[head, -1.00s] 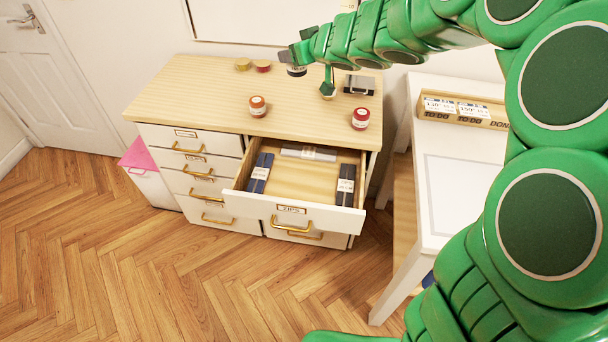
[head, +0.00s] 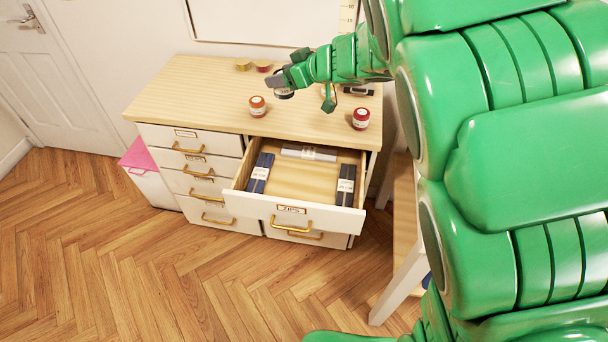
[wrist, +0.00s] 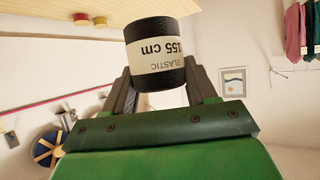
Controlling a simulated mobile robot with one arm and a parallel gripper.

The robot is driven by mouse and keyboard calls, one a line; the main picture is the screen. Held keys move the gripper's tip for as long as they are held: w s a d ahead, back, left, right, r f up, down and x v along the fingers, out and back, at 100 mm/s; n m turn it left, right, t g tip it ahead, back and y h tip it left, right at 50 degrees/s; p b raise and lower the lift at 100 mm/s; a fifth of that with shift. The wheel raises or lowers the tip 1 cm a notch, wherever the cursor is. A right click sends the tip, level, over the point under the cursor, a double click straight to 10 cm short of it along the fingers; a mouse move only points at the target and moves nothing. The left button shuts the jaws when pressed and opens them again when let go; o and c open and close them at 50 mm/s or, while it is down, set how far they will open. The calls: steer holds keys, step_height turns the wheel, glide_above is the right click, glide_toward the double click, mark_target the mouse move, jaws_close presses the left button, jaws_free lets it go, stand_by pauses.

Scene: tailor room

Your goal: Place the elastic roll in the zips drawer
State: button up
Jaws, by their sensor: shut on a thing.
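The elastic roll (wrist: 155,55) is black with a white label reading "ELASTIC 155 cm". My gripper (wrist: 158,90) is shut on it, one finger on each side in the wrist view. In the head view my gripper (head: 280,84) holds the roll (head: 284,94) above the back part of the cabinet top, behind the orange-lidded jar. The zips drawer (head: 320,214) is pulled open below and to the front right of my gripper. It holds a blue pack (head: 261,172) at left, a dark pack (head: 345,186) at right and a grey pack (head: 309,152) at the back. Its middle is bare.
An orange-topped jar (head: 257,106) and a red jar (head: 361,118) stand on the cabinet top (head: 190,100) near the drawer. Two small rolls sit at the back. Closed drawers (head: 192,140) are at left. A white table leg (head: 400,285) stands right of the cabinet.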

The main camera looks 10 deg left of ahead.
mark_target(282, 92)
steer(key=s+f, duration=0.1)
steer(key=s+f+n+g, duration=0.1)
steer(key=f, duration=0.1)
steer(key=shift+s+d, duration=0.15)
steer(key=shift+s, duration=0.15)
steer(key=shift+w+f, duration=0.1)
steer(key=shift+f, duration=15.7)
steer(key=shift+f, duration=0.15)
steer(key=o, duration=1)
steer(key=shift+o, duration=0.2)
steer(key=shift+r, duration=0.2)
steer(key=shift+v, duration=3.75)
